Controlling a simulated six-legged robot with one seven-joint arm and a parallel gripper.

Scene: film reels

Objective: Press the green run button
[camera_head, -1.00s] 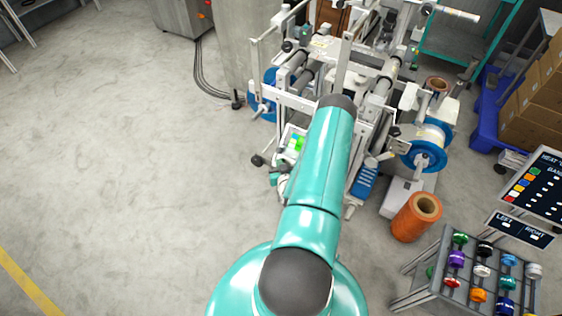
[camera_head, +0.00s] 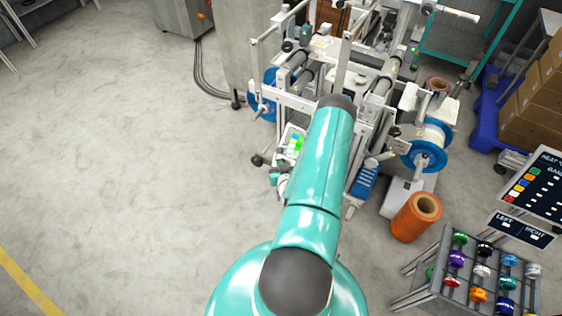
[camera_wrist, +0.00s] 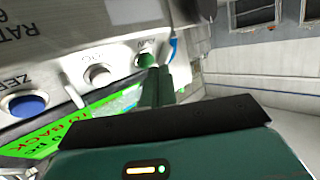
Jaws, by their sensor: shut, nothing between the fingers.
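The green run button (camera_wrist: 146,60) sits at the right end of a light grey control panel in the wrist view, with its label upside down above it. My gripper (camera_wrist: 157,74) is shut and empty. Its dark teal fingertips are right at the button and overlap its lower right edge; I cannot tell whether they press it. In the head view the panel's lit green screen (camera_head: 295,144) shows on the machine, left of my arm. The button itself is too small to make out there, and my gripper is mostly hidden.
On the panel, a pale button (camera_wrist: 98,75) and a blue button (camera_wrist: 27,104) stand left of the green one. The machine (camera_head: 345,80) fills the area ahead. An orange roll (camera_head: 414,218) and a spool rack (camera_head: 440,255) stand at right. The left floor is open.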

